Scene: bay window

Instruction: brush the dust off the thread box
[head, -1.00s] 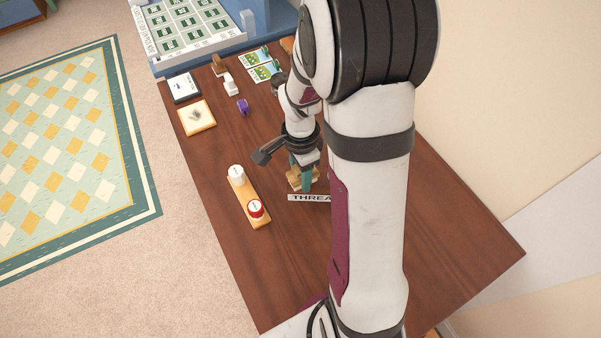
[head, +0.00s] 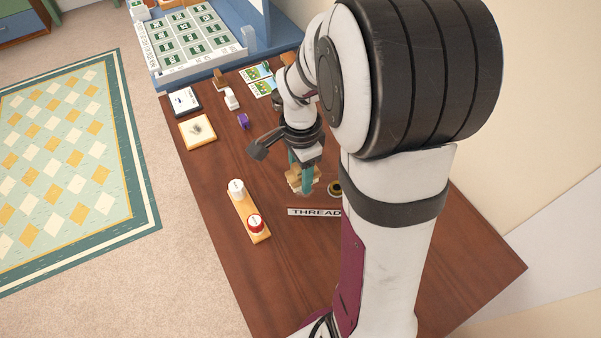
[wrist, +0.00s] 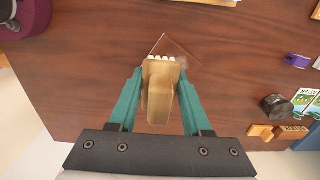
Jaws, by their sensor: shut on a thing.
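My gripper (wrist: 160,105) is shut on a tan wooden brush (wrist: 160,92), whose pale bristles point away from me. In the head view my gripper (head: 304,178) holds the brush low over the table, partly hiding it. A reddish-brown, square-cornered thing (wrist: 172,46), apparently the thread box, lies at the bristle tips in the wrist view. A faint greyish patch shows near its right side. I cannot tell whether the bristles touch it. It blends into the table in the head view. A white sign (head: 312,212) reading THREAD lies just nearer than my gripper.
A board (head: 247,213) with a white and a red knob is left of my gripper. A round brass-rimmed thing (head: 335,188) is right of it. A purple item (head: 243,120), a framed tile (head: 198,131) and picture cards (head: 262,88) lie farther back. The front-left table is clear.

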